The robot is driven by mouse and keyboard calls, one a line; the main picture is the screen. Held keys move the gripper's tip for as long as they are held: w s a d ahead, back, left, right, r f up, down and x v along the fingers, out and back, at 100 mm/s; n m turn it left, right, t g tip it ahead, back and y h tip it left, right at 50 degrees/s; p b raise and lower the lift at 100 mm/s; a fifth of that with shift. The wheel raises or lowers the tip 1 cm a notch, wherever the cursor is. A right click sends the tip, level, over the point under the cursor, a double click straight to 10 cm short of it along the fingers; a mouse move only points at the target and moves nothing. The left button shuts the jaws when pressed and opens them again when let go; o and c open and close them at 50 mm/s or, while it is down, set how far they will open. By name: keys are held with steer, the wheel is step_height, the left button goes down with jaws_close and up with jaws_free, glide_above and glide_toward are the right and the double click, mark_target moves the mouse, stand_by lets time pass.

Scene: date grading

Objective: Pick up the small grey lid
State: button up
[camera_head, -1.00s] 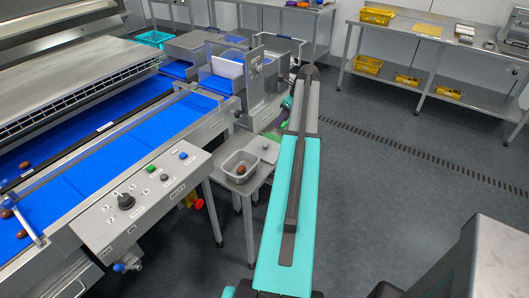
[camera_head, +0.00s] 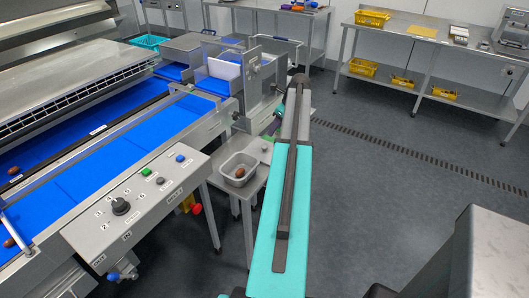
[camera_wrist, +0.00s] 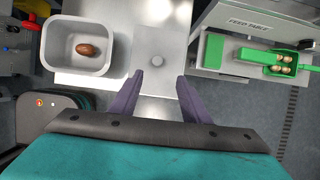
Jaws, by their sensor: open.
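The small grey lid (camera_wrist: 157,45) lies flat on the small metal table, with a round knob in its middle. In the wrist view it is just right of a grey tub (camera_wrist: 44,46) holding one brown date (camera_wrist: 87,48). My gripper (camera_wrist: 160,75) is open and empty, its two purple fingers apart on either side of the lid's near part. The knob shows a little beyond the fingertips, between their lines. In the head view the lid (camera_head: 262,147) is partly hidden behind my arm. I cannot tell the fingers' height above it.
The small table (camera_head: 225,184) stands beside the blue conveyor and its control panel (camera_head: 140,200). In the wrist view, green trays (camera_wrist: 265,58), one with several dates, sit on the feed table at the right. Open floor lies right of my arm in the head view.

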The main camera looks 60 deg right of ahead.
steer(key=p, duration=0.1)
glide_above(264, 147)
steer(key=s, duration=0.3)
steer(key=shift+w+d+f, duration=0.1)
steer(key=shift+d+f, duration=0.05)
steer(key=shift+f, duration=1)
steer(key=shift+d+f, duration=0.15)
steer(key=shift+f, duration=1)
steer(key=shift+w+d+f, duration=0.1)
steer(key=shift+d+f, duration=0.05)
steer(key=shift+f, duration=1)
steer(key=shift+f+p, duration=0.1)
steer(key=shift+p, duration=0.25)
steer(key=shift+a+p+x, duration=0.2)
steer(key=shift+p+x, duration=0.4)
steer(key=shift+x, duration=0.4)
steer(key=shift+p+x, duration=0.45)
steer(key=shift+x, duration=1.05)
jaws_close()
